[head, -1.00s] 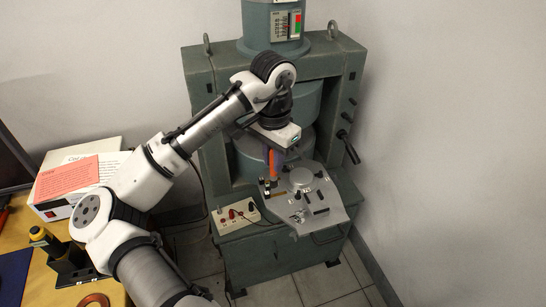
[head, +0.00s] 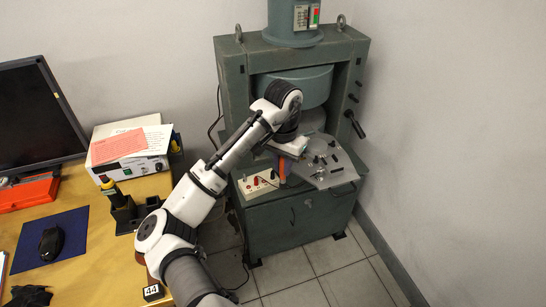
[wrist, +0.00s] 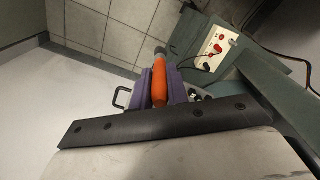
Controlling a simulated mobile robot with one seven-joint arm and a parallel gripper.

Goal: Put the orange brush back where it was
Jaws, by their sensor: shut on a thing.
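The orange brush (head: 282,169) is in my gripper (head: 281,160), pointing down beside the left edge of the metal plate of the green machine. In the wrist view the brush (wrist: 159,82) sits between the two purple fingers of my gripper (wrist: 163,88), which are shut on it. Its narrow dark end points away from the wrist, over the tiled floor in that view. My arm hides part of the machine's gap behind the gripper.
The green machine (head: 290,215) stands against the wall; its metal plate (head: 343,170) holds several small parts. A white box with cables (head: 258,183) sits left of the brush. The wooden desk (head: 95,255) at left carries a black holder (head: 124,215), a monitor and a mouse.

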